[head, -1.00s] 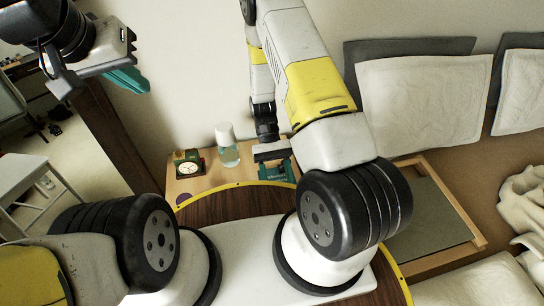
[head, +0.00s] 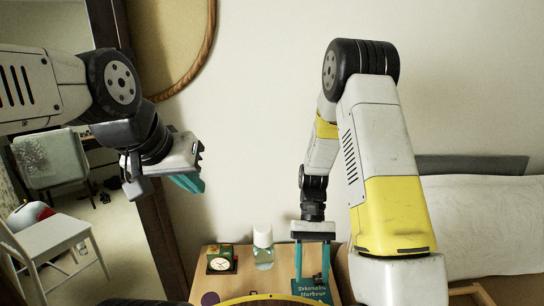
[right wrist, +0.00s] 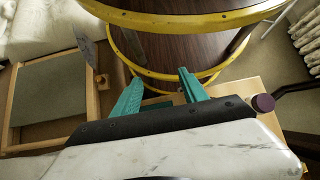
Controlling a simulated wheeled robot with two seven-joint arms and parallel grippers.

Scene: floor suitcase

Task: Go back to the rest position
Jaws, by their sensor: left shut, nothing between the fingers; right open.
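My left gripper (head: 188,182) is in the air at the left of the head view. Its teal fingers are shut with nothing between them. My right gripper (head: 312,262) points down over the wooden table (head: 211,263). Its two teal fingers are apart on either side of a dark teal book (head: 312,292) with light lettering. The book's lower part is cut off by the frame edge. Whether the fingers touch it I cannot tell. In the right wrist view the open fingers (right wrist: 160,88) show with a small dark teal patch between them.
On the table stand a clock in a green case (head: 222,260), a bottle with a white cap (head: 263,248) and a purple disc (head: 210,298). A white chair (head: 50,245) is at the left. A bed with a pale cushion (head: 487,222) is at the right.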

